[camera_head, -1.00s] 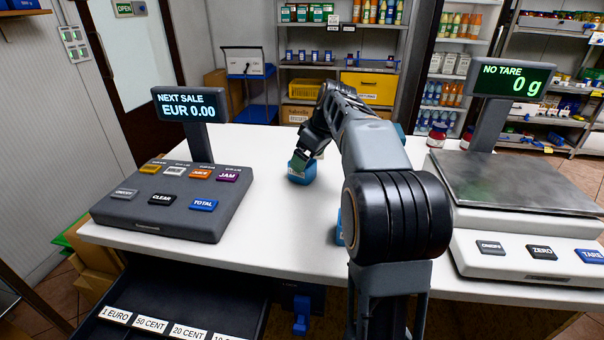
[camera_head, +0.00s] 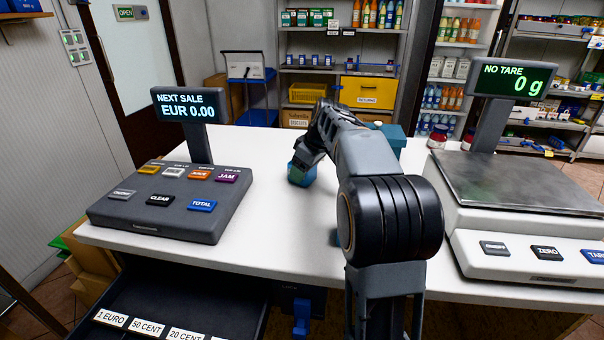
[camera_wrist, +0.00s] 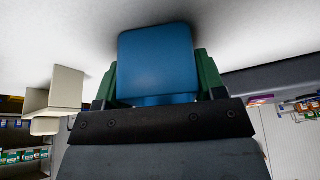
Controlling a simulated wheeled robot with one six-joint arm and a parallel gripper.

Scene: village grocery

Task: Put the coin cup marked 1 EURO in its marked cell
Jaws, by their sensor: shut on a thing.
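A blue coin cup (camera_head: 301,175) is on or just above the white counter, right of the till keypad; I cannot tell which. My gripper (camera_head: 304,163) is shut on it. In the wrist view the cup (camera_wrist: 156,60) sits between the green fingers of my gripper (camera_wrist: 158,78). No marking can be read on it. The open cash drawer (camera_head: 180,295) at the lower left has a label row reading 1 EURO (camera_head: 111,318), 50 CENT and 20 CENT. The cells' insides are mostly dark or out of frame.
Bare counter (camera_head: 285,225) lies in front of the cup.

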